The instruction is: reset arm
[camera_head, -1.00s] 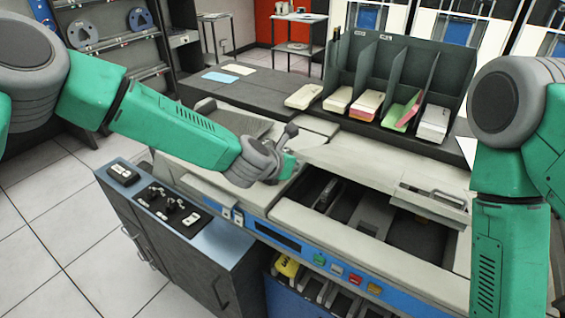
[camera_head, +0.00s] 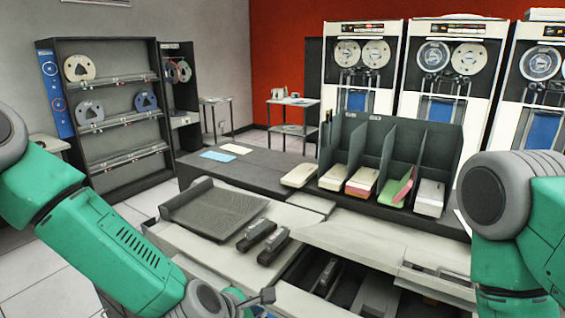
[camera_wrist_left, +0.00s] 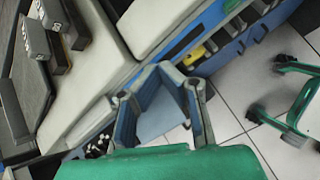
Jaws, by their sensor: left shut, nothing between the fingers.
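My left arm is green and reaches in from the left of the head view. Its gripper (camera_head: 258,298) is low at the bottom edge, in front of the pale card machine (camera_head: 310,300), and partly cut off. In the left wrist view the two fingers (camera_wrist_left: 160,70) come together at their tips, with nothing held between them. My right arm hangs at the right edge of the head view, and its gripper is out of the picture.
A dark tray (camera_head: 213,208) and two black blocks (camera_head: 258,236) sit on the machine, beside an open bay. A divided rack (camera_head: 390,150) with card stacks stands behind. Tape cabinets (camera_head: 440,90) and a shelf unit (camera_head: 103,120) line the back. Floor is clear at left.

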